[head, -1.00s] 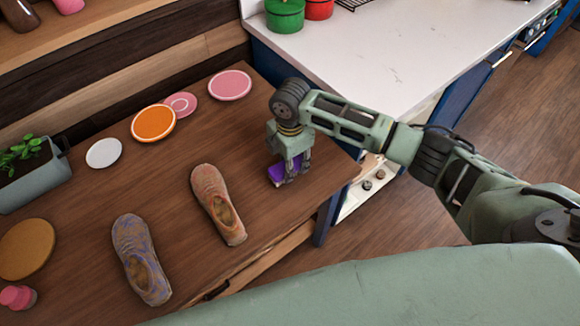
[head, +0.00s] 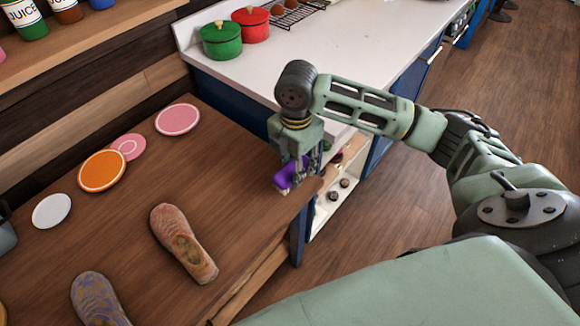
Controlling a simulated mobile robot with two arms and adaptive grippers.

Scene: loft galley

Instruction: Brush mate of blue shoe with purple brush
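A purple brush (head: 285,177) with pale bristles is between the fingers of my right gripper (head: 306,166), near the right end of the wooden table. The fingers are closed on the brush, which appears lifted off the tabletop. An orange-brown shoe (head: 172,232) lies on the table, to the left of and nearer than the gripper. A shoe with a blue-and-brown pattern (head: 92,296) lies further left at the bottom edge, partly cut off. Both shoes are apart from the brush. My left gripper is not in view.
A white plate (head: 52,210), an orange plate (head: 102,170) and pink plates (head: 178,119) line the table's back. A white counter (head: 330,65) with a green pot (head: 221,41) and a red pot (head: 251,25) stands behind. The table between shoes and gripper is clear.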

